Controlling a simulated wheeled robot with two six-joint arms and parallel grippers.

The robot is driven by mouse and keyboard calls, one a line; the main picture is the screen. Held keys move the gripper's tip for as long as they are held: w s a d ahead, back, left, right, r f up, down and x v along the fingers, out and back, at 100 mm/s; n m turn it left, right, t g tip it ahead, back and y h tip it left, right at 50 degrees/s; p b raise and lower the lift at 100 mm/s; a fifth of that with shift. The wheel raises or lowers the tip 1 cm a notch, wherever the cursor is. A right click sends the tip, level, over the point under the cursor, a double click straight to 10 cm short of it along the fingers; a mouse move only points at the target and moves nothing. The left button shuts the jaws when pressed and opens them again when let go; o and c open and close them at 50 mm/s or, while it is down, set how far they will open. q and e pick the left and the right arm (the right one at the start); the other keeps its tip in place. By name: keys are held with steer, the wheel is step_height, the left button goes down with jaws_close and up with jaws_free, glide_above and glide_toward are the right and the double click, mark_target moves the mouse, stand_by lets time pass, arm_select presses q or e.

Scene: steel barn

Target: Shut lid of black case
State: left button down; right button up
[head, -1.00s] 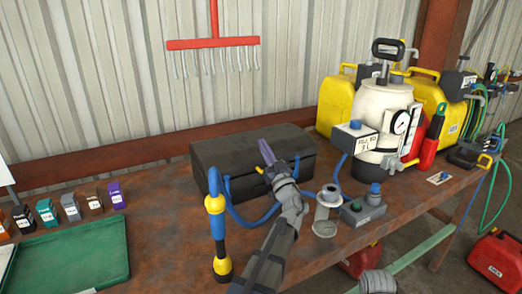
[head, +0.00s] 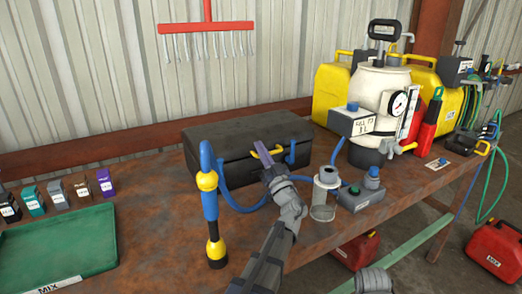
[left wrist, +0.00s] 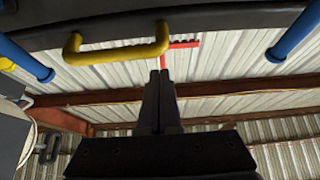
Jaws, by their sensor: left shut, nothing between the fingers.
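The black case (head: 235,135) stands on the rusty bench, and its lid looks down on the body. A yellow handle (head: 277,155) is on its front, with a blue part on either side. In the left wrist view the case's dark edge (left wrist: 240,20) runs along the top, with the yellow handle (left wrist: 120,52) below it. My left gripper (head: 262,146) is shut and empty at the front of the case, by the handle.
A blue and yellow tool (head: 210,205) stands before the case at left. A green tray (head: 60,245) lies at front left.

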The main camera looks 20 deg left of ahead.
arm_select(q)
steer(key=shift+d+f, duration=0.1)
steer(key=s+d+f+b, duration=0.1)
steer(key=s+d, duration=0.7)
steer(key=d, duration=0.3)
steer(key=shift+s+d+f, duration=0.15)
steer(key=shift+s+d, duration=0.15)
steer(key=shift+d, duration=0.05)
